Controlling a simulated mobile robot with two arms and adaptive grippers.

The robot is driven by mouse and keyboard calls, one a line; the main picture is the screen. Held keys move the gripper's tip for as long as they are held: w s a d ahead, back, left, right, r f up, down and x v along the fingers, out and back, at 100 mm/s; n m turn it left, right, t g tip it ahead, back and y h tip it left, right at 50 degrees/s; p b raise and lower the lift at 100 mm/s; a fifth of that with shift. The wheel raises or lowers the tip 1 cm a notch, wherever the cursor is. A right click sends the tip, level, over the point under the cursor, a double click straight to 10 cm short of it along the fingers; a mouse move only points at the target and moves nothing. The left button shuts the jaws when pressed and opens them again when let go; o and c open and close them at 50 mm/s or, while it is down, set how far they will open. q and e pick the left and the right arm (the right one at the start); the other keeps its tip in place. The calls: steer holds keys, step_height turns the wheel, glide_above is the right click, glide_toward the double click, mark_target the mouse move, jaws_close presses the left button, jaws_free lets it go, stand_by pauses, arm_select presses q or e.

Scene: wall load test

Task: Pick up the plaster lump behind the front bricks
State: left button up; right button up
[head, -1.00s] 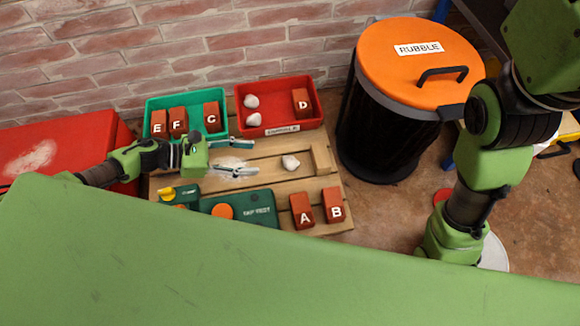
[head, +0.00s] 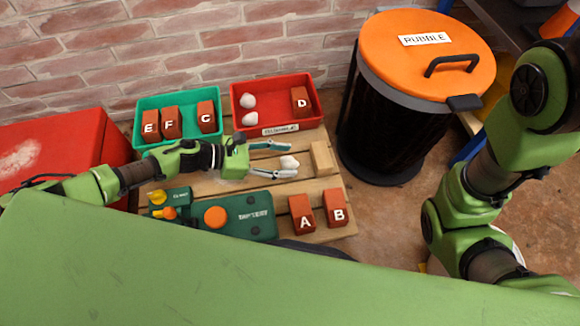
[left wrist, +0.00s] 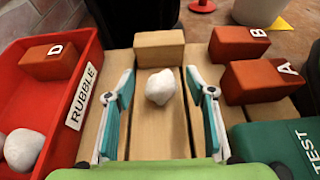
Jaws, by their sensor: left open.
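The white plaster lump (head: 289,162) lies on the wooden pallet (head: 205,184), behind front bricks A (head: 301,213) and B (head: 335,207). My left gripper (head: 282,160) is open, its fingers pointing right with the lump at the fingertips. In the left wrist view the lump (left wrist: 160,87) sits between the two open fingers (left wrist: 165,95), apart from both. A plain wooden block (left wrist: 159,52) stands just beyond it. My right arm shows at the right of the head view, but its gripper is not visible.
A red tray (head: 319,113) labelled RUBBLE holds brick D and two white lumps. A green tray (head: 138,131) holds bricks E, F and C. A green test case (head: 236,219) lies in front of the gripper. An orange-lidded rubble bin (head: 392,62) stands at right.

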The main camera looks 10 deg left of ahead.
arm_select(q)
steer(key=shift+x, duration=1)
steer(key=c, duration=1.2)
steer(key=shift+c, duration=0.2)
